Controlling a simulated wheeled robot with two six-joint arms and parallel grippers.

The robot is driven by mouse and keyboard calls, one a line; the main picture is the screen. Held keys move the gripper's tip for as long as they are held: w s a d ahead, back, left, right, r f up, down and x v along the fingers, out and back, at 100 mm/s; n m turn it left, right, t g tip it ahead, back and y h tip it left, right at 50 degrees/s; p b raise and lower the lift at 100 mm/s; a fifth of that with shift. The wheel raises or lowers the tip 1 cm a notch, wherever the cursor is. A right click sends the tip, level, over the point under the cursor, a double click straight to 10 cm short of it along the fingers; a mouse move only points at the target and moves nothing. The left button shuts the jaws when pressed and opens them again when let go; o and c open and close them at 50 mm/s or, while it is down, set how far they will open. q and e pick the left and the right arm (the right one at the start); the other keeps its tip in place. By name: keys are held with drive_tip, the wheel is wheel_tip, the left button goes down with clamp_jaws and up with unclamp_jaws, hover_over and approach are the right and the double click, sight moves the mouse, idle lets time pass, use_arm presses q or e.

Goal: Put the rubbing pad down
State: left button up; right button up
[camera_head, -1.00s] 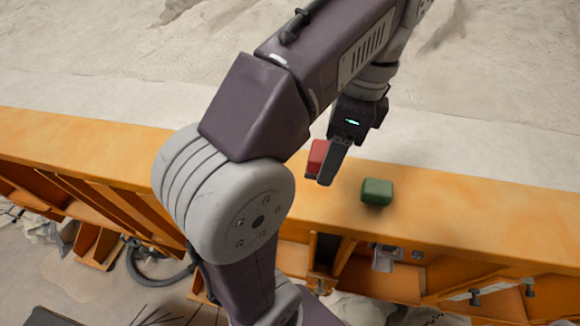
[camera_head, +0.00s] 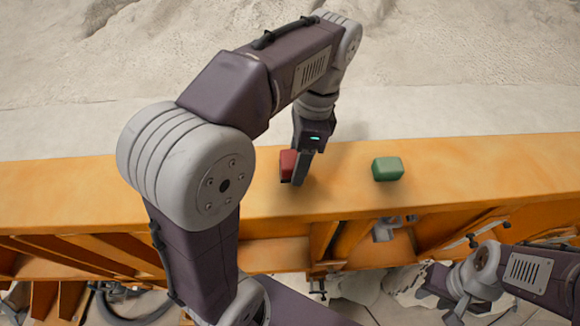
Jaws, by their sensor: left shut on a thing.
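The rubbing pad, seen as a small red block (camera_head: 287,162), is in my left gripper (camera_head: 295,178), which points down over the orange ledge (camera_head: 225,195). The gripper is shut on the pad, and one dark finger hides its right side. The pad is at or just above the ledge top; I cannot tell whether it touches. A green block (camera_head: 387,169) rests on the ledge to the right, apart from the gripper. My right gripper (camera_head: 436,284) is low at the right, in front of the ledge; its jaws are too small and dark to read.
Pale sand (camera_head: 450,65) lies behind the ledge. The ledge top is clear to the right of the green block and between the two blocks. Orange ribs and small metal fittings (camera_head: 390,229) are on its front side.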

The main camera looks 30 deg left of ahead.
use_arm(q)
drive_tip(key=shift+s+a+f, duration=0.1)
drive_tip(key=shift+f, duration=0.5)
drive_tip(key=shift+s+a, duration=0.4)
drive_tip(key=shift+s, duration=0.05)
drive_tip(key=shift+a, duration=0.1)
drive_tip(key=shift+w+f, duration=0.4)
drive_tip(key=shift+w, duration=0.05)
drive_tip(key=shift+f, duration=0.15)
drive_tip(key=shift+s+d+f+b, duration=0.1)
drive_tip(key=shift+d+b, duration=0.1)
drive_tip(key=shift+b, duration=0.15)
drive_tip(key=o, duration=1.1)
drive_tip(key=shift+s, duration=0.2)
drive_tip(key=shift+o, duration=0.5)
drive_tip(key=shift+s+d, duration=0.2)
drive_tip(key=shift+s, duration=0.05)
drive_tip(key=shift+w, duration=0.1)
